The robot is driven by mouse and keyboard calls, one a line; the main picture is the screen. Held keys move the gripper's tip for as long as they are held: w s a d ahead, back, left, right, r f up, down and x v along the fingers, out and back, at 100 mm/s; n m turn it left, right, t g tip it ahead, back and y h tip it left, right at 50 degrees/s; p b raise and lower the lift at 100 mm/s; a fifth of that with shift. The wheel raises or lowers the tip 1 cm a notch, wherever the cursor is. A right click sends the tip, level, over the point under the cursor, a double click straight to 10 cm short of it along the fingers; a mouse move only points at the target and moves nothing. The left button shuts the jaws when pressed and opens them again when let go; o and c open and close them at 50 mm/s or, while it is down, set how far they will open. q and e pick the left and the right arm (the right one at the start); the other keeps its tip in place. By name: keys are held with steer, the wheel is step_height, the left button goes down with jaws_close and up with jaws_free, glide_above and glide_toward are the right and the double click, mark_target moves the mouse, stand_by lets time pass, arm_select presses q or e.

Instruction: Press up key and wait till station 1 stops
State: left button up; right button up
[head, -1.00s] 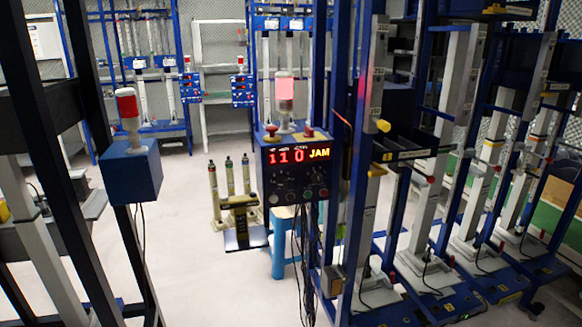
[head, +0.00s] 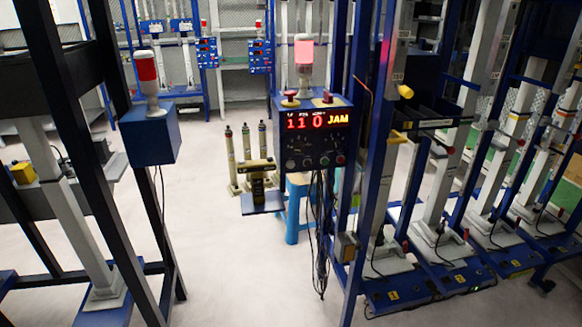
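A blue control box (head: 314,137) is mounted on a blue frame near the middle of the head view. Its red display (head: 317,120) reads "110" and "JAM". Knobs and small buttons (head: 315,160) sit below the display, too small to tell which is the up key. A red mushroom button (head: 290,97) and a yellow-and-red part (head: 326,99) are on top of the box. A lamp (head: 304,56) with a pinkish-red top stands behind them. Neither of my grippers is in view.
A second blue box (head: 149,134) with a red-topped lamp stands on a dark frame at left. Blue racks with white columns (head: 439,196) line the right. Several cylinders (head: 246,150) and a blue stool (head: 297,208) stand near the box. The pale floor (head: 235,268) between the frames is clear.

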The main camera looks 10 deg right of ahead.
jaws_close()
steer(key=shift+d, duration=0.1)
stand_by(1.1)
